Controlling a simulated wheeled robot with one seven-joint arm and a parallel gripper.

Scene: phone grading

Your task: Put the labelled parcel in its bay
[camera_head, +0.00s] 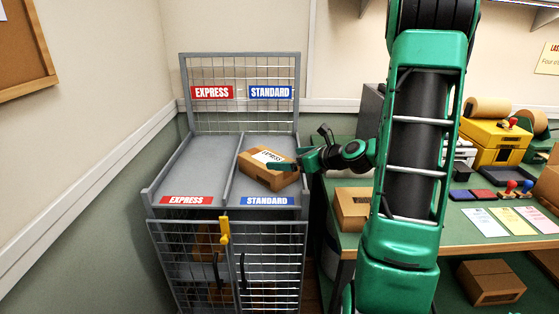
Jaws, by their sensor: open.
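A brown cardboard parcel (258,173) with a white label on top is at the right-hand bay of the grey rack, turned at an angle. Its label seems to read EXPRESS. The right-hand bay (255,144) has blue STANDARD signs at back and front. The left-hand bay (198,165) has red EXPRESS signs and is empty. My gripper (284,166) reaches in from the right with its green jaws open at the parcel's right end. One finger lies across the view of the parcel; I cannot tell whether it touches. The parcel's underside is hidden.
A divider (231,171) separates the bays. A mesh cage (272,262) with a yellow latch (224,230) is below, with brown parcels inside. A green workbench (450,226) at right holds a brown box (352,209), stamps and coloured cards. My arm hides part of it.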

